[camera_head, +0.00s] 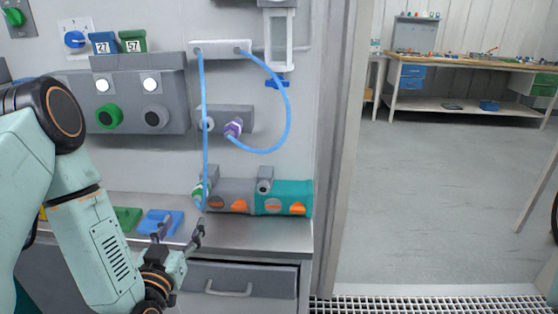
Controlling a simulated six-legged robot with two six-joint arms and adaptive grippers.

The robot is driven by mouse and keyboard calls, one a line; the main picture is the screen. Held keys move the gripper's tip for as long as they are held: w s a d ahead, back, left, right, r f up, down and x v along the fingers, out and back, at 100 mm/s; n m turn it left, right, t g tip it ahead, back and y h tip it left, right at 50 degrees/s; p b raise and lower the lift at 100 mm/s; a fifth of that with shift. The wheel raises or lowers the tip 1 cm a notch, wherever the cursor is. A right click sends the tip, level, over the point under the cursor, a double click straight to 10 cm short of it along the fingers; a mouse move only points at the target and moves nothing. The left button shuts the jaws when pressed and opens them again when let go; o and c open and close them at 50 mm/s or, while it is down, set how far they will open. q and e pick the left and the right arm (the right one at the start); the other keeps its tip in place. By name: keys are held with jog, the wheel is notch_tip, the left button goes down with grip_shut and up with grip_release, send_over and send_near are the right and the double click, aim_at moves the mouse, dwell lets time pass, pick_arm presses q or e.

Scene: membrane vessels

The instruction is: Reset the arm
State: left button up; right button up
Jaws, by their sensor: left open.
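My left arm comes in from the left, bent at its elbow in front of the grey wall panel. My left gripper (181,232) is open and empty. It is in front of the grey counter (255,232), near its front edge, with its fingers pointing up. A blue flat block (173,217) lies on the counter behind the fingers. My right gripper is not in view; only a small part of pale arm shows at the right edge.
A blue hose (289,105) hangs in a loop from the wall. A grey vessel (228,195) and a teal vessel (284,197) sit at the back of the counter. A drawer (238,280) is below it. A workbench (470,72) stands far right beyond open floor.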

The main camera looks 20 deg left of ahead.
pick_arm(q)
jog(key=s+d+f+g+h, duration=0.2)
jog(key=s+d+f+g, duration=0.15)
jog(key=f, duration=0.35)
jog(key=s+d+f+g+h, duration=0.2)
jog(key=s+d+f+g, duration=0.15)
jog(key=f, duration=0.35)
jog(key=s+d+f+g, duration=0.2)
jog(key=s+f+g, duration=0.1)
jog(key=s, duration=0.4)
jog(key=s+d+f+m+g, duration=0.1)
jog(key=s+f+g, duration=0.1)
jog(key=s+g, duration=0.2)
jog(key=s+d+f+m+g, duration=0.1)
jog(key=s+d+f+g, duration=0.1)
jog(key=s, duration=0.8)
jog(key=shift+s+d+f+g, duration=0.15)
jog(key=shift+d+f+g, duration=0.15)
jog(key=shift+f+g, duration=0.5)
jog(key=shift+s+a, duration=0.1)
